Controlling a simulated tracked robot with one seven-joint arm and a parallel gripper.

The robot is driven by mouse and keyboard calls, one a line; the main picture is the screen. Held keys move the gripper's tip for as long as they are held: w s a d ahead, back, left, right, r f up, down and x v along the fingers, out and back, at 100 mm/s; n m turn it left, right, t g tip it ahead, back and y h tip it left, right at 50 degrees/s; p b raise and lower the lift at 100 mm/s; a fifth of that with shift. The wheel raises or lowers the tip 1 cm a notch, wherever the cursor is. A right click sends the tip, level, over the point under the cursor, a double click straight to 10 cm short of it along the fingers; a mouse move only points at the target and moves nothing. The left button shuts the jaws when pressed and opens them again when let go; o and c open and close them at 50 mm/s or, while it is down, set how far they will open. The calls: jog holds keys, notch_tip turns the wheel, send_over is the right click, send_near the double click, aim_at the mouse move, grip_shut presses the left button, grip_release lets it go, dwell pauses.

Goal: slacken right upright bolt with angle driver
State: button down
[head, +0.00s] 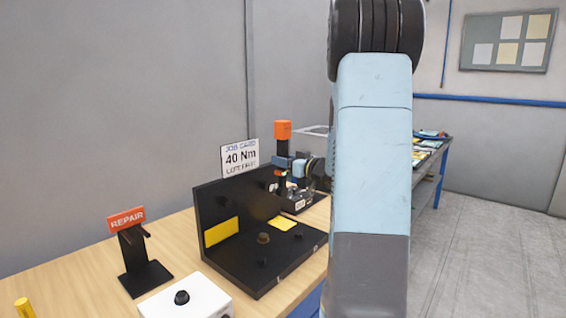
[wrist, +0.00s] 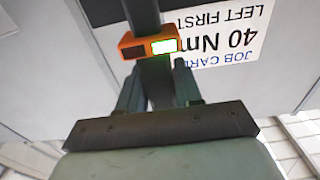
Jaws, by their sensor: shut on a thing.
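The angle driver (head: 282,131) is upright in the head view, with an orange top block and a dark body. My gripper (head: 284,164) is shut on its body. In the wrist view the driver's dark shaft (wrist: 142,14) and orange collar with a lit green display (wrist: 164,46) show at my gripper's fingers (wrist: 158,85). The black fixture (head: 210,205) has an upright plate and a flat base, each with a yellow patch. I cannot make out the right upright bolt; the driver's lower end and tip are not clear.
A job card (head: 240,158) reading 40 Nm, left first, stands behind the fixture. A REPAIR stand (head: 140,270), a white box with a black knob (head: 187,303) and a yellow cylinder (head: 23,307) are on the wooden bench (head: 90,262). A black holder (head: 302,204) lies below the driver.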

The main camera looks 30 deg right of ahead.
jog(key=shift+x, duration=1.9)
dwell(3.6)
jog(key=shift+s+d+r, duration=0.1)
jog(key=shift+s+d, duration=0.05)
jog(key=shift+s, duration=0.2)
dwell(2.2)
